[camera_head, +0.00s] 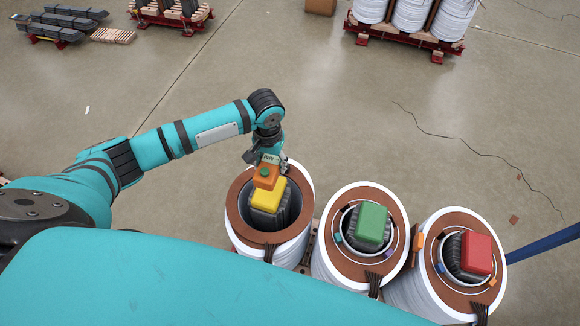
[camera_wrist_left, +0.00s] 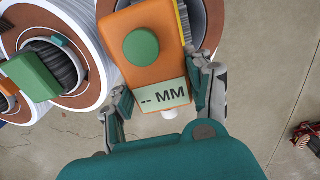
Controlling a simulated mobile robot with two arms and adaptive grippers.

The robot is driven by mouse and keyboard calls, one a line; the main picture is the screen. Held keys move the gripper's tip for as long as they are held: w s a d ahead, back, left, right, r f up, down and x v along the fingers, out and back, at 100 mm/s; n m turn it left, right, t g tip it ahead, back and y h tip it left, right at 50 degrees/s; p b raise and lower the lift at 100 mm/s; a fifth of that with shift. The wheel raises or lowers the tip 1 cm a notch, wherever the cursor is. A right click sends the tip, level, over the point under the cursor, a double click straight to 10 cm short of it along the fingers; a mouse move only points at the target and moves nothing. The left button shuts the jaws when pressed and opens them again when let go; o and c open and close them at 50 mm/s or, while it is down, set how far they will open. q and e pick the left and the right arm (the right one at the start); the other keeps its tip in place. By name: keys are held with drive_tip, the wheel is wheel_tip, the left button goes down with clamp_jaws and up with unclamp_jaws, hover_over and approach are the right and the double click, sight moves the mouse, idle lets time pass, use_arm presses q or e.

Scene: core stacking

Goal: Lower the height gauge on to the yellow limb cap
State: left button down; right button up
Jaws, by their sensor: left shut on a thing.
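The height gauge (camera_head: 265,176) is an orange box with a green round button and a display. In the left wrist view the gauge (camera_wrist_left: 161,68) shows large and its display reads "-- MM". My left gripper (camera_head: 266,160) is shut on the gauge, with a finger on each side of it. The yellow limb cap (camera_head: 268,196) sits on a dark limb inside the leftmost coil. In the head view the gauge overlaps the cap's upper edge; I cannot tell whether they touch. In the wrist view a yellow strip (camera_wrist_left: 184,20) shows beside the gauge. My right gripper is not in view.
A green cap (camera_head: 371,223) and a red cap (camera_head: 477,253) top limbs in the two coils to the right. A blue bar (camera_head: 545,243) lies at the right edge.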

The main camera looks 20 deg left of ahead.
sight(270, 168)
use_arm(q)
drive_tip(key=shift+a+r, duration=0.15)
drive_tip(key=shift+a, duration=0.25)
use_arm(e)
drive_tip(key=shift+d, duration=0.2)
use_arm(q)
drive_tip(key=shift+d, duration=0.1)
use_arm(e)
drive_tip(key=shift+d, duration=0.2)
use_arm(q)
drive_tip(key=shift+r+p, duration=0.2)
drive_tip(key=shift+p, duration=0.6)
drive_tip(key=shift+f+b, duration=0.3)
drive_tip(key=shift+f, duration=0.35)
wheel_tip(270, 168, down, 2)
drive_tip(key=shift+f, duration=0.25)
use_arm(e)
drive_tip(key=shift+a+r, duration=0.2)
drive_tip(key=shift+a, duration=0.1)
